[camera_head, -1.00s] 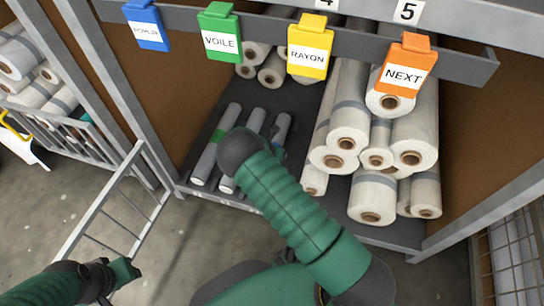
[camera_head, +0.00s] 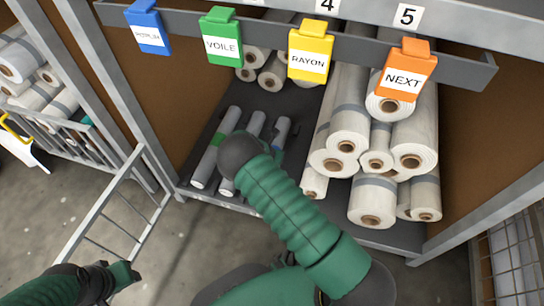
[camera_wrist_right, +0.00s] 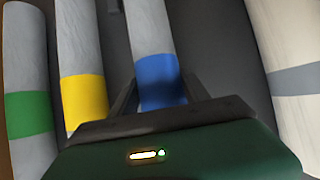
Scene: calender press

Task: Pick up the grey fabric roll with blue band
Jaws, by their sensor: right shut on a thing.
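The grey fabric roll with blue band (camera_wrist_right: 158,78) lies between the fingers of my right gripper (camera_wrist_right: 155,95) in the right wrist view, with the jaws shut on it near the band. In the head view its upper part (camera_head: 281,130) shows on the shelf, while my right arm hides the rest and the gripper. To its left lie a grey roll with a yellow band (camera_wrist_right: 82,92) and one with a green band (camera_wrist_right: 28,112). My left gripper (camera_head: 128,275) is at the lower left of the head view, away from the rolls; its jaw state is unclear.
Large white rolls (camera_head: 350,130) are stacked close on the right of the shelf (camera_head: 300,100). A rail with coloured tags (camera_head: 310,53) crosses above. A metal ladder-like frame (camera_head: 110,195) stands at the left. Grey floor is open in front.

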